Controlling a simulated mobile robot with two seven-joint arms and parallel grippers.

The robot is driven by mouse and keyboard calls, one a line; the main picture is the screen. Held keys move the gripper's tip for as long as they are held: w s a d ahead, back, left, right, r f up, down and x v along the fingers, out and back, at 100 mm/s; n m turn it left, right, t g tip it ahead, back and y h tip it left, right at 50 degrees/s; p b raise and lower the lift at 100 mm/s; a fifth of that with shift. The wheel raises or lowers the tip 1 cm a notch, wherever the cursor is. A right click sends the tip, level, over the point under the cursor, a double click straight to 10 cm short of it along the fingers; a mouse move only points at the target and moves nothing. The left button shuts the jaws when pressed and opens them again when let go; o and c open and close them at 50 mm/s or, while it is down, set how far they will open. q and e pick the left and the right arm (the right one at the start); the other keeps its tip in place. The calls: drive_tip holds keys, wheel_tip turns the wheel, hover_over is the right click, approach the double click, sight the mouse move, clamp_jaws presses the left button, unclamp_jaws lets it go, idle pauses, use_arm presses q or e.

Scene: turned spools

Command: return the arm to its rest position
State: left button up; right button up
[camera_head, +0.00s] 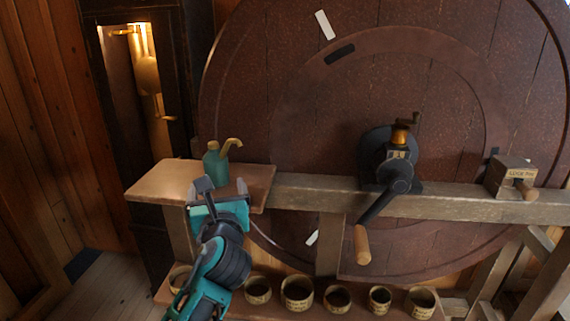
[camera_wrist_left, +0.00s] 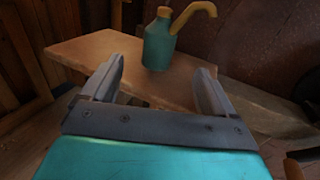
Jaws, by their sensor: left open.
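My left arm comes up from the bottom of the head view, and its gripper (camera_head: 222,187) is at the front edge of a small wooden shelf (camera_head: 160,180). The gripper is open, with nothing between its fingers. In the left wrist view both fingers of the gripper (camera_wrist_left: 158,85) are spread and point toward the shelf (camera_wrist_left: 85,52). A teal bottle with a curved yellow spout (camera_head: 215,163) stands upright on the shelf, beyond the fingertips and apart from them. It also shows in the left wrist view (camera_wrist_left: 159,45). My right gripper is not in view.
A large dark red wheel (camera_head: 300,110) stands behind a wooden beam (camera_head: 450,206). A crank with a wooden handle (camera_head: 362,244) juts forward from it. A labelled wooden block (camera_head: 508,175) sits on the beam at right. Several small pots (camera_head: 297,290) line a lower shelf.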

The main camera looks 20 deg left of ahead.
use_arm(q)
drive_tip(key=s+d+f+n+g+h, duration=0.2)
drive_tip(key=s+f+n+g+h, duration=0.1)
drive_tip(key=s+f+n, duration=0.35)
drive_tip(key=s+d+f+n+g+h, duration=0.25)
drive_tip(key=s+f+n, duration=0.25)
drive_tip(key=f+n, duration=0.3)
drive_tip(key=s+d+f+n+g+h, duration=0.3)
drive_tip(key=s+n, duration=0.3)
drive_tip(key=s, duration=0.2)
drive_tip(key=s+d+f+n+g+h, duration=0.2)
drive_tip(key=s+d+f+n+g, duration=0.15)
drive_tip(key=s+n, duration=0.4)
drive_tip(key=w+d+f+m+t+h, duration=0.1)
drive_tip(key=w+d+f+t+h, duration=0.1)
drive_tip(key=w+f+t, duration=0.5)
drive_tip(key=shift+d+f+m+t, duration=0.3)
drive_tip(key=shift+d+f+t, duration=0.25)
drive_tip(key=shift+f, duration=0.3)
